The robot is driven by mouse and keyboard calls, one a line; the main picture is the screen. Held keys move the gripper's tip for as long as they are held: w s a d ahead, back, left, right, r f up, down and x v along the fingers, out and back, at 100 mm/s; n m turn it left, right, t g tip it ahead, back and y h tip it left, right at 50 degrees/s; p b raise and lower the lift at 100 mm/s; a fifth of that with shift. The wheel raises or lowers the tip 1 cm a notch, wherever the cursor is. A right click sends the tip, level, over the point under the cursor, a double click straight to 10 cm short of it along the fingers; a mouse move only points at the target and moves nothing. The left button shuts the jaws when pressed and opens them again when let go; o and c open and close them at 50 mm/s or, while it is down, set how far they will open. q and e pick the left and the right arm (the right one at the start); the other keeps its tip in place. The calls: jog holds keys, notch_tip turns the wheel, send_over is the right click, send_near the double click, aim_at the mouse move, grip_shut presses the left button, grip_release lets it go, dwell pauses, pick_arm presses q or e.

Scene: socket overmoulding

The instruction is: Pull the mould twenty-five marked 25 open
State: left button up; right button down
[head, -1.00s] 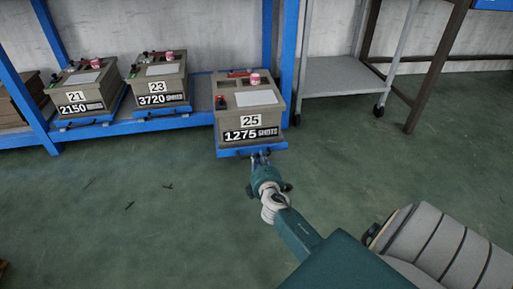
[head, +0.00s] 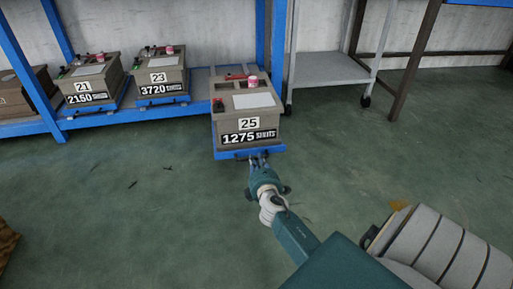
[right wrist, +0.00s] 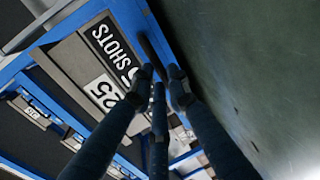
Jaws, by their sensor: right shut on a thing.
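Mould 25 (head: 270,122), a grey-brown box with labels "25" and "1275 SHOTS", sits on a blue sliding tray (head: 226,154) that stands out from the rack. My right gripper (head: 259,158) is at the tray's front edge, shut on its dark handle. In the right wrist view, the fingers of my right gripper (right wrist: 158,86) close around the dark handle bar (right wrist: 152,54), beside the mould's labelled front (right wrist: 76,58). The fingers hide part of the handle and label. My left gripper is not in view.
Mould 21 (head: 91,71) and mould 23 (head: 173,70) stand on the blue rack (head: 112,121) at the left. A grey wheeled cart (head: 325,72) stands at the right behind mould 25. The green floor (head: 130,220) in front is mostly clear.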

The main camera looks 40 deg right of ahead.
jog(key=shift+d, duration=0.1)
jog(key=c, duration=1.7)
grip_release()
jog(key=shift+o, duration=0.2)
notch_tip(320, 180, up, 10)
